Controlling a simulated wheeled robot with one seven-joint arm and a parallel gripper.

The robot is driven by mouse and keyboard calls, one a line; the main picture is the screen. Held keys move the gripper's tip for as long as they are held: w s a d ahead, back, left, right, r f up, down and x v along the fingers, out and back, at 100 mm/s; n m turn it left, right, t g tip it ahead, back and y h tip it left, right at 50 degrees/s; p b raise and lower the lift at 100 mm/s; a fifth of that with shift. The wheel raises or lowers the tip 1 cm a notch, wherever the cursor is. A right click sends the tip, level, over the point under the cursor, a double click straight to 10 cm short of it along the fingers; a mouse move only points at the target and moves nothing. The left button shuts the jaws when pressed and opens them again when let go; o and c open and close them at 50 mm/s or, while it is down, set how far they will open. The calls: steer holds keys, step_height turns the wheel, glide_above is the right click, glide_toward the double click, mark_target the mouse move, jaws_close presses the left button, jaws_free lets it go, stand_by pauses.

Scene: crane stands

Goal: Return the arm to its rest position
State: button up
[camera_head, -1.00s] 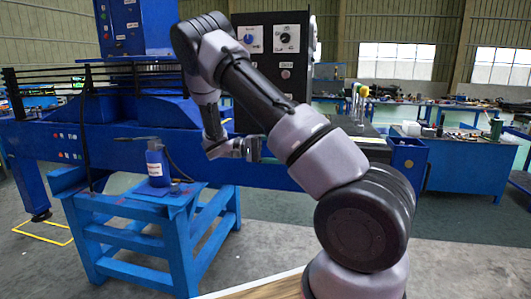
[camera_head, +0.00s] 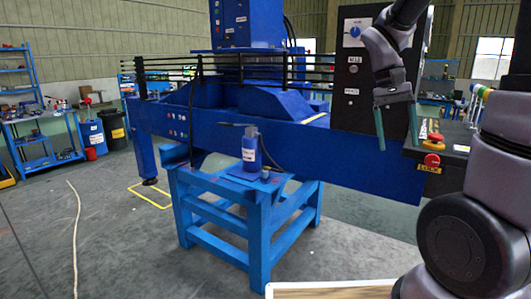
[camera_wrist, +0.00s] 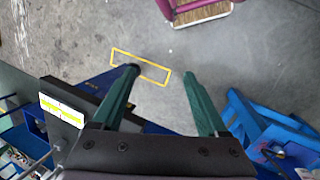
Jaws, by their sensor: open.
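My gripper (camera_head: 397,142) is at the upper right of the head view, with its two green fingers pointing down and apart. It is empty and appears in front of the black control panel (camera_head: 354,95). My arm runs along the right side of that view, partly cut off by its edge. In the wrist view my gripper (camera_wrist: 161,76) shows both green fingers spread, with only floor between them.
A blue stand (camera_head: 250,226) bears a blue bottle (camera_head: 250,148) in front of the long blue machine (camera_head: 310,150). A red button (camera_head: 432,160) sits on the right-hand box, close to my arm. The grey floor (camera_head: 110,230) at left is mostly clear.

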steer(key=s+a+r+t+y, duration=0.4)
steer(key=s+a+r+t, duration=0.2)
steer(key=r+t, duration=0.3)
steer(key=shift+a+r+t, duration=0.3)
steer(key=shift+r+t, duration=0.05)
steer(key=shift+t, duration=0.05)
stand_by(1.4)
